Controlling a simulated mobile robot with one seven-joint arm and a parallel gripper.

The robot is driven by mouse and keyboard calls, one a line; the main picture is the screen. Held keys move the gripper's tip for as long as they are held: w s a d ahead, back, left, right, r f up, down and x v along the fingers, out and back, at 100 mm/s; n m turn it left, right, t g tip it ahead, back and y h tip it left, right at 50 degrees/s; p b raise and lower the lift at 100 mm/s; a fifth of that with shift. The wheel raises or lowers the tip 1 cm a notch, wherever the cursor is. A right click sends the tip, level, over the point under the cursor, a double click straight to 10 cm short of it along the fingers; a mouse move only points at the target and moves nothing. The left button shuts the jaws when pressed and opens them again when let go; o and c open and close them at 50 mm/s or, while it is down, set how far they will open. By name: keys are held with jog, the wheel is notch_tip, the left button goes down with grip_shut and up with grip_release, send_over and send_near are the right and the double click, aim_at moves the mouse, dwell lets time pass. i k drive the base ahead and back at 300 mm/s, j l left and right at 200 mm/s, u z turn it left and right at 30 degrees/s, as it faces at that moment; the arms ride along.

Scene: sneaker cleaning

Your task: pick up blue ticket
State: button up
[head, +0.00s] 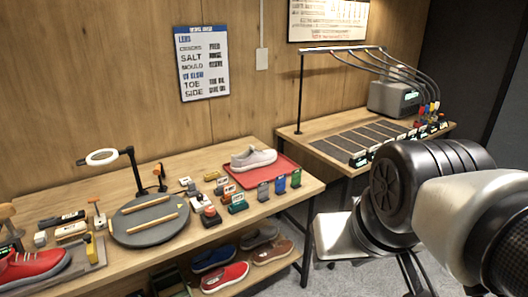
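A small blue upright piece (280,186), which looks like the blue ticket, stands near the front right edge of the wooden workbench (225,165). It is between a grey piece (263,191) on its left and a green piece (295,178) on its right, just in front of the red tray (285,168). My arm fills the right side of the head view, well to the right of the blue ticket and apart from it. The fingers of my gripper do not show, so what it holds cannot be seen.
A grey-white sneaker (253,159) lies on the red tray. Several shoes sit on the shelf below. A second table (325,130) with cables and a grey box (395,98) stands behind.

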aim_at(279, 180)
jog(key=i+l+u, duration=0.35)
jog(key=i, duration=0.35)
jog(key=i+l+u, duration=0.3)
jog(key=i+l, duration=0.35)
jog(key=l, duration=0.15)
jog(key=i+l+u, duration=0.35)
jog(key=i+l, duration=0.2)
jog(key=l, duration=0.2)
